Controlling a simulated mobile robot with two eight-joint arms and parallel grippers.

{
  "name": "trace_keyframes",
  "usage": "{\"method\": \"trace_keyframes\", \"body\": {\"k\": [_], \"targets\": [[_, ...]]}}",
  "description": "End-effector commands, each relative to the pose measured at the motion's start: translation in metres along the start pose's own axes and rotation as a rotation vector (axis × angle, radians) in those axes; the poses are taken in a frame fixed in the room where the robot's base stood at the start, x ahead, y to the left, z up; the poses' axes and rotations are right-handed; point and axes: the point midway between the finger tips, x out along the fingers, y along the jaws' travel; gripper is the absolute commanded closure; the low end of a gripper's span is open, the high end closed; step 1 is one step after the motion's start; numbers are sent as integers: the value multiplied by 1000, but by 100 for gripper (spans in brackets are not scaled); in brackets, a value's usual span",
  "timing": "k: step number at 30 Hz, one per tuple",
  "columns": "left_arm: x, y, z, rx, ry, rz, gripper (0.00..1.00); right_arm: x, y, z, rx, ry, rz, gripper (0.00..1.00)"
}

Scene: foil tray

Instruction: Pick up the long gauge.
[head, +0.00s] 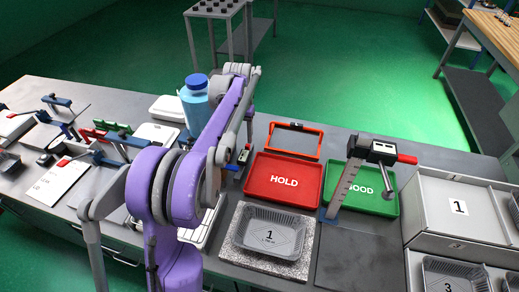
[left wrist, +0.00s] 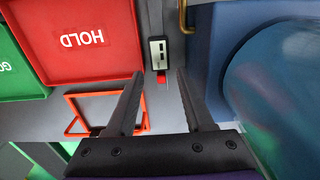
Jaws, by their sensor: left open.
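A tall gauge (head: 352,180) with a ticked grey scale, a black head and a red end shows in the head view across the green tray (head: 386,205); I take it for the long gauge. A small grey and black device (head: 243,155) with a red end is left of the red HOLD tray (head: 285,181). In the left wrist view this device (left wrist: 158,52) lies ahead, between the lines of the fingers. My left gripper (left wrist: 158,75) is open, with nothing between its fingers. My arm hides its fingers in the head view. My right gripper is not in view.
A blue bottle (head: 194,100) stands close to my left arm. A foil tray (head: 268,233) sits on a speckled plate. Grey bins (head: 455,210) stand at right. Several tools lie at left.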

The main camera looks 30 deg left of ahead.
Motion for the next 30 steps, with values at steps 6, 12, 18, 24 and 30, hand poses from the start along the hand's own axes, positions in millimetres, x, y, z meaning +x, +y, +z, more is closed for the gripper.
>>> {"method": "trace_keyframes", "body": {"k": [6, 12, 18, 24, 30], "targets": [[31, -2, -1, -2, -6, 1, 48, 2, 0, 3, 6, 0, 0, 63], [54, -2, -2, -2, -4, 1, 48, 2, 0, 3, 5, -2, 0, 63], [72, -3, -4, -2, -3, 1, 48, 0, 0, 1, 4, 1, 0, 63], [101, -3, -4, -2, -3, 1, 48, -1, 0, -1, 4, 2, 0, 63], [109, -3, -4, -2, -3, 0, 48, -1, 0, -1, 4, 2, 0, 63]]}}
